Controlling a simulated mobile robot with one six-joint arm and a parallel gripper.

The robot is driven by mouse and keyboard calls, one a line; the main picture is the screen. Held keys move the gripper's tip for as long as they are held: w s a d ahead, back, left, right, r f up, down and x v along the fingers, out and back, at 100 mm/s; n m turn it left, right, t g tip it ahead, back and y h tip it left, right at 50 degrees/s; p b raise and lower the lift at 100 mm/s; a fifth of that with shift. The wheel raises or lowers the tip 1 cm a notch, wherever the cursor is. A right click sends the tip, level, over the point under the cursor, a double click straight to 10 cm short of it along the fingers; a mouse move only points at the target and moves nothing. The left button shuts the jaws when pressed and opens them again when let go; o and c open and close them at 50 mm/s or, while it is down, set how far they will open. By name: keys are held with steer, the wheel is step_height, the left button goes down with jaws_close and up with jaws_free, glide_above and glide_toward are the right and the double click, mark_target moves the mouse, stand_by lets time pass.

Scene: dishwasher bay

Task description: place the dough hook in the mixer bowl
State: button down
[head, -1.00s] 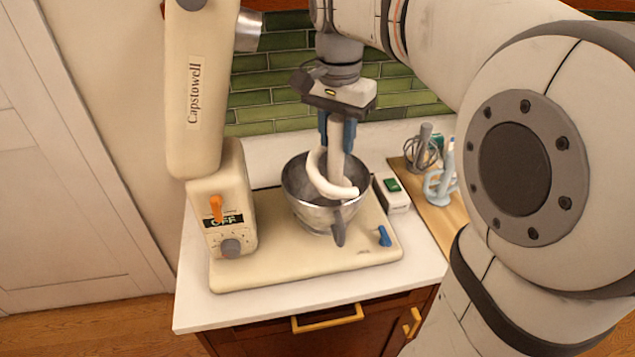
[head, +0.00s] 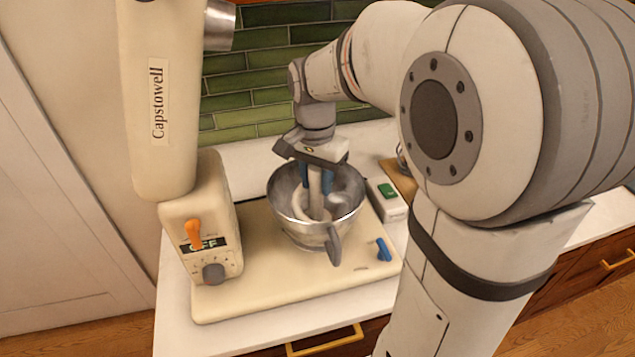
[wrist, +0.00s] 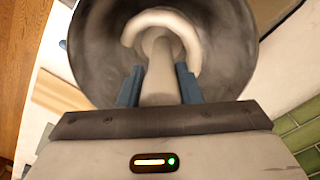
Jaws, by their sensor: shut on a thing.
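The mixer bowl (head: 285,225) is a steel bowl with a grey handle, standing on the cream mixer base. The white dough hook (head: 300,203) is inside the bowl's rim, with its curved end down in the bowl. My gripper (head: 318,182) is above the bowl with its blue fingers shut on the hook's shaft. In the wrist view the fingers (wrist: 160,85) hold the shaft from both sides, and the hook's curve (wrist: 190,45) lies against the bowl interior (wrist: 225,60). Whether the hook touches the bowl's bottom cannot be told.
The mixer head (head: 160,110) is tilted up at the left, above the control column with its orange lever (head: 193,233). A blue lever (head: 383,249) is on the base. A white box with a green button (head: 387,197) stands right of the bowl. A wooden board (head: 397,177) lies behind it.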

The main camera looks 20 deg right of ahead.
steer(key=shift+f, duration=0.6)
steer(key=shift+f, duration=0.1)
steer(key=c, duration=1)
jaws_free()
steer(key=shift+c, duration=0.2)
step_height(320, 180, up, 11)
steer(key=shift+w+a, duration=0.1)
steer(key=shift+r, duration=0.4)
steer(key=shift+s, duration=0.2)
steer(key=s+f+n+t, duration=0.1)
steer(key=s+f+n, duration=0.2)
steer(key=s, duration=0.1)
steer(key=s+f+n+t, duration=0.1)
steer(key=s+f+n, duration=0.2)
steer(key=s+f, duration=0.1)
steer(key=s+f+n+t, duration=0.1)
steer(key=s+f+n, duration=0.2)
steer(key=s, duration=0.3)
steer(key=shift+d+f, duration=0.3)
steer(key=shift+d, duration=0.1)
